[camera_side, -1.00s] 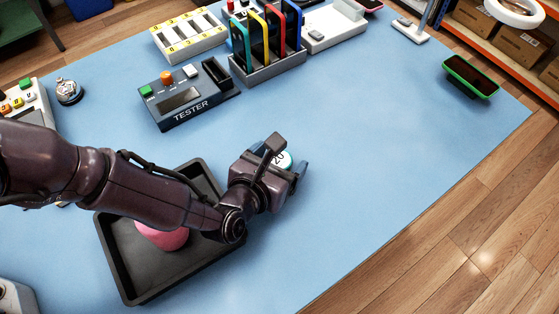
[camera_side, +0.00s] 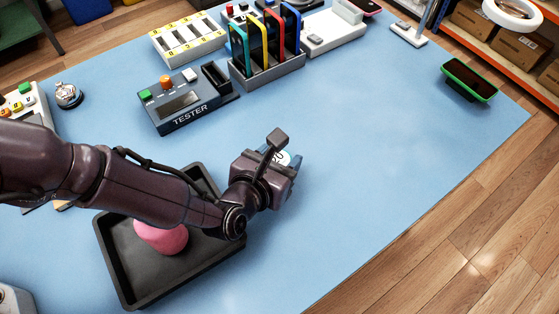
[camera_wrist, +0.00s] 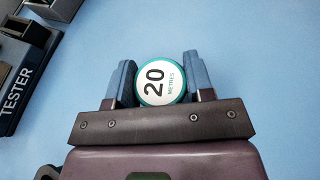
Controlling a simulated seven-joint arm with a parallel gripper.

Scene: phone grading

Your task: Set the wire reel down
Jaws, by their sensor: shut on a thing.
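The wire reel (camera_wrist: 160,84) is a round piece with a teal rim and a white face marked "20 METRES". In the wrist view it sits between the two blue fingers of my gripper (camera_wrist: 160,80), which is shut on it. In the side view the reel (camera_side: 283,158) is partly hidden behind my gripper (camera_side: 289,165), over the blue mat (camera_side: 380,170) to the right of the black tray. I cannot tell whether the reel touches the mat.
The black tray (camera_side: 130,280) with a pink object (camera_side: 160,237) lies under my arm. The tester (camera_side: 185,103) and a rack of coloured phones (camera_side: 268,72) stand behind. A green-edged phone (camera_side: 470,78) is at far right. The mat right of my gripper is clear.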

